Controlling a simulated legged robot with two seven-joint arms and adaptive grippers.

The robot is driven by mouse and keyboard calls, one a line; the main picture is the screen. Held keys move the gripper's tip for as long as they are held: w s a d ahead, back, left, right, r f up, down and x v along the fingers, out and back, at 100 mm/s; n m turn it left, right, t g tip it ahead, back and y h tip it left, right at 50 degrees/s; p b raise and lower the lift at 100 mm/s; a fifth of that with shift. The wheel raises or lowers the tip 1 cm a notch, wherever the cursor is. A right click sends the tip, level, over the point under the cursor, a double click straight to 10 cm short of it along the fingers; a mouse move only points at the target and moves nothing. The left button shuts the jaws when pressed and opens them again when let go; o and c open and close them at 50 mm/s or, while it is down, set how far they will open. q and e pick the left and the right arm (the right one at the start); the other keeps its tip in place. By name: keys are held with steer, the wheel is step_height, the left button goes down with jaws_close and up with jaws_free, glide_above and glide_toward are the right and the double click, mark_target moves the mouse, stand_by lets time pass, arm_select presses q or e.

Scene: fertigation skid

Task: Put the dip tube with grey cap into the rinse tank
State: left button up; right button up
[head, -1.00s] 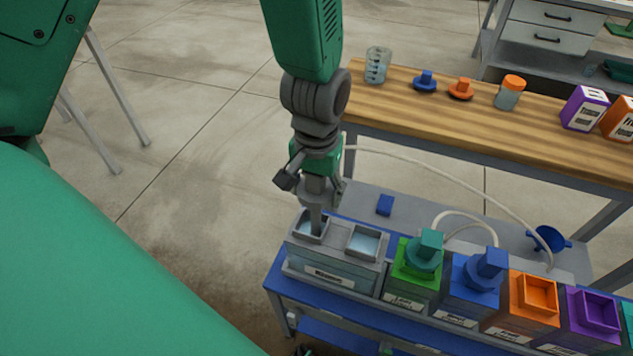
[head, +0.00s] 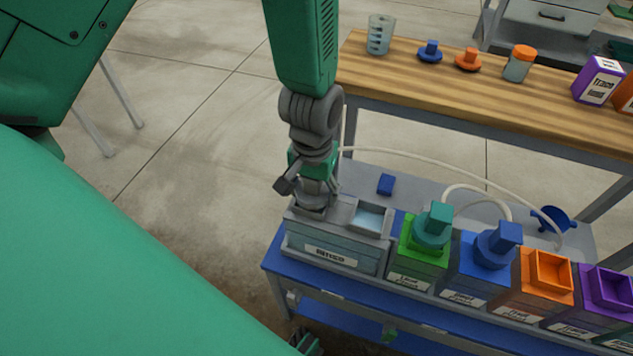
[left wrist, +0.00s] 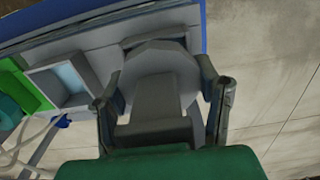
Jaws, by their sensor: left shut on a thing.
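The rinse tank (head: 330,255) is a grey, labelled box with two square openings at the left end of the blue bench. Its right opening shows pale water. My left gripper (head: 314,203) points straight down at the left opening and covers it. In the left wrist view, the fingers of my left gripper (left wrist: 162,88) are shut on the grey cap (left wrist: 153,100) of the dip tube. A wide round grey flange lies beyond the block-shaped cap, close over the tank top. The tube below is hidden, and whether the cap touches the tank is unclear.
Green (head: 420,255), blue (head: 474,280) and orange (head: 543,285) containers stand in a row right of the tank. Pale hoses (head: 440,165) arch behind them. A small blue block (head: 385,184) lies behind the tank. A wooden table (head: 450,95) stands farther back.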

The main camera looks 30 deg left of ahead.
arm_select(q)
steer(key=shift+a+f, duration=0.25)
steer(key=shift+f, duration=0.05)
steer(key=shift+d, duration=0.25)
steer(key=o, duration=1.3)
steer(key=shift+a+r, duration=0.1)
steer(key=shift+r, duration=0.45)
step_height(320, 180, up, 11)
steer(key=shift+f, duration=0.1)
